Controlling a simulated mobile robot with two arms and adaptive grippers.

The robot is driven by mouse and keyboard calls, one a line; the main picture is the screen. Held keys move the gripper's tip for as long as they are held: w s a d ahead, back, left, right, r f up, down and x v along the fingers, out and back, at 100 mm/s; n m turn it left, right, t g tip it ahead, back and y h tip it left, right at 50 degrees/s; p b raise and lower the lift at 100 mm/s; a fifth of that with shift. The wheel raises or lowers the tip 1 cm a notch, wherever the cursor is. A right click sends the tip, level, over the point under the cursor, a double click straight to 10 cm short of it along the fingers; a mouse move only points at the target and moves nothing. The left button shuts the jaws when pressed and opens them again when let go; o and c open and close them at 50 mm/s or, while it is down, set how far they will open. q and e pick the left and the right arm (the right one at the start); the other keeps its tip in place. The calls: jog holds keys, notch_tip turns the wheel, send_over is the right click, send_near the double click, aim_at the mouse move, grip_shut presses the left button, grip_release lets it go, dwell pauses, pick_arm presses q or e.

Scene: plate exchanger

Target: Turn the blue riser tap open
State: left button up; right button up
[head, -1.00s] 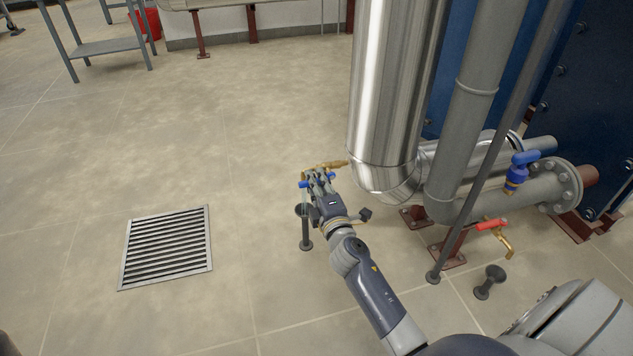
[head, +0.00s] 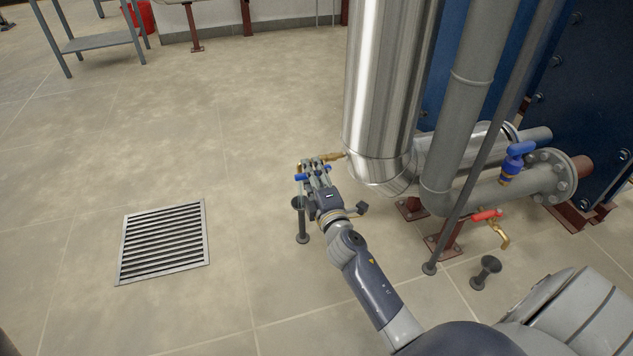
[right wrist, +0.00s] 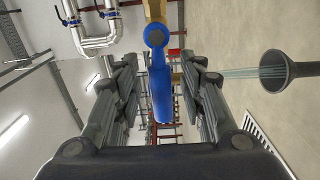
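The riser tap has a brass body (head: 333,157) on the shiny silver riser pipe (head: 375,90) and a blue lever handle (head: 301,177), partly hidden by my right gripper (head: 316,170). In the right wrist view the blue handle (right wrist: 160,85) lies between the two fingers of my right gripper (right wrist: 165,90). The fingers are apart, with a visible gap on each side of the handle. A thin pale stream (right wrist: 250,72) runs into a dark funnel (right wrist: 285,70), which also shows below the tap in the head view (head: 298,203). My left gripper is not in view.
Grey pipes stand right of the riser, with another blue-handled tap (head: 517,160) and a red-handled tap (head: 487,215). A second floor funnel (head: 486,270) stands below them. A floor grate (head: 162,242) lies left; the floor around it is clear.

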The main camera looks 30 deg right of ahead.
jog(key=v, duration=1.2)
jog(key=shift+w+r, duration=0.1)
